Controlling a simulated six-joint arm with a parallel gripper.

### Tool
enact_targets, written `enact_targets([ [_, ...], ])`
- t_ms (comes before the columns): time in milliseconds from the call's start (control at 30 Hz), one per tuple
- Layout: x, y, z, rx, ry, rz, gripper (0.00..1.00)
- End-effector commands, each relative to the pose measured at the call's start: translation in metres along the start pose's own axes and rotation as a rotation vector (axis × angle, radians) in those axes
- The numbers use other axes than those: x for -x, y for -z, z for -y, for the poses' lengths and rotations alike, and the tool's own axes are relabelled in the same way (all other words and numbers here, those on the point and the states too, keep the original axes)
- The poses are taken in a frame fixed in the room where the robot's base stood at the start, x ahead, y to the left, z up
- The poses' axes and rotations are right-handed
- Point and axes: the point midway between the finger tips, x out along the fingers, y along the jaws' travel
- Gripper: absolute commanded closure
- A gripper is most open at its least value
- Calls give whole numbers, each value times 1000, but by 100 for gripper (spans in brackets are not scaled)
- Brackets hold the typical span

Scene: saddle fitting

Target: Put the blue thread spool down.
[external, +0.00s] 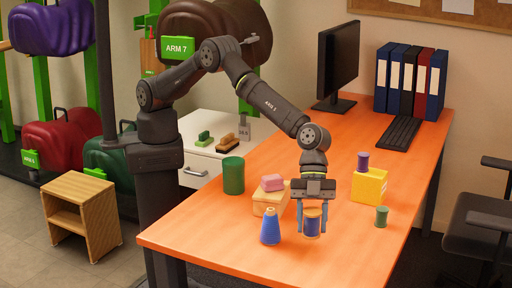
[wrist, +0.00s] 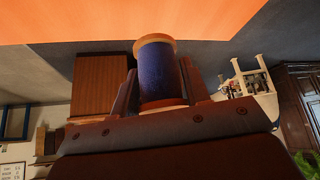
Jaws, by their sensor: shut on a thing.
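The blue thread spool (external: 312,224) has pale wooden ends and is upright between the fingers of my gripper (external: 311,222). My gripper is shut on it near the front of the orange table. In the wrist view the blue spool (wrist: 161,75) sits between the two fingers (wrist: 160,85), with the orange tabletop beyond its far end. I cannot tell whether the spool touches the table or hangs just above it.
A yellow box (external: 369,187) bearing a purple spool (external: 363,161) and a small green spool (external: 382,216) are right. A green cylinder (external: 233,175) stands further left.

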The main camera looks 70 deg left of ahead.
Motion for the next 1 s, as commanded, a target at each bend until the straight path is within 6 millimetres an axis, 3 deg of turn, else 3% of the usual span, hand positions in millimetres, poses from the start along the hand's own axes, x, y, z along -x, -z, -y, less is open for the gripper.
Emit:
enact_targets([
  [267, 11, -1, 4, 19, 13, 1, 80],
  [433, 32, -35, 25, 132, 86, 1, 80],
  [733, 110, -152, 67, 502, 325, 1, 80],
  [1000, 193, -269, 65, 837, 544, 0, 80],
])
